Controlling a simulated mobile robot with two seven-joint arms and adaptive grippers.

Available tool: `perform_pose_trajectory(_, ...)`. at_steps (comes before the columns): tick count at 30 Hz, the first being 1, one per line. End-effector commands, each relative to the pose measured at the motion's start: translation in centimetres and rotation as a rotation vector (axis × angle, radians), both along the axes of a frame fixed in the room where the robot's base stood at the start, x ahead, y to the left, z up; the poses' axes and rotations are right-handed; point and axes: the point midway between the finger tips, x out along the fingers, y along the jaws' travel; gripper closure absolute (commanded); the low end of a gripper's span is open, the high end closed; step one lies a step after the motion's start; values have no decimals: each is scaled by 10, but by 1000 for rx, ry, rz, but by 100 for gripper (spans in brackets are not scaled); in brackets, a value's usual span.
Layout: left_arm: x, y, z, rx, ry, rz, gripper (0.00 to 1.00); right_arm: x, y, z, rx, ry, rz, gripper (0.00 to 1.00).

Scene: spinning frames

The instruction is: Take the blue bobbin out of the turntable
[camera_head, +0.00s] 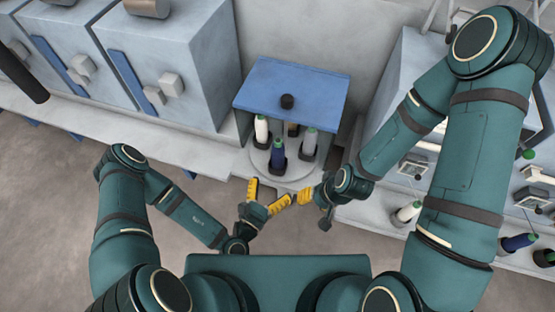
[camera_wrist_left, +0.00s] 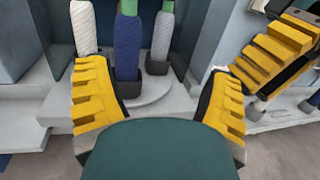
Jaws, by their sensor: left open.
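The blue bobbin (camera_head: 278,153) stands upright in a dark holder at the front of the round grey turntable (camera_head: 260,168), under a blue-topped housing. In the left wrist view the blue bobbin (camera_wrist_left: 127,48) has a green tip and shows ahead of my left gripper (camera_wrist_left: 157,100), nearer its left finger. A white bobbin (camera_head: 261,128) and a grey bobbin (camera_head: 310,140) stand on the turntable either side of it. My left gripper (camera_head: 266,196) is open and empty, just in front of the turntable. My right gripper (camera_head: 305,196) is close on its right; its finger opening is unclear.
The housing's blue top (camera_head: 295,85) carries a black knob (camera_head: 287,101) and overhangs the turntable. On the right ledge stand another white bobbin (camera_head: 407,213) and another blue bobbin (camera_head: 517,243).

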Motion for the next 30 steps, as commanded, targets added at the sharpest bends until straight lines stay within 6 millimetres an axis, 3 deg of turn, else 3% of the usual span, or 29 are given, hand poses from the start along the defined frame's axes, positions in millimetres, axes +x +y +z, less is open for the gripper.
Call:
perform_pose_trajectory(3,6,18,-18,27,35,151,19,-4,1,-4,3,14,-5,53)
perform_pose_trajectory(7,12,25,-23,45,46,209,19,-5,1,-5,4,19,-8,53)
perform_pose_trajectory(18,72,5,-23,45,44,208,19,-3,0,-16,3,14,-9,53)
perform_pose_trajectory(30,106,-8,-22,43,45,206,19,-1,0,-26,1,10,-9,53)
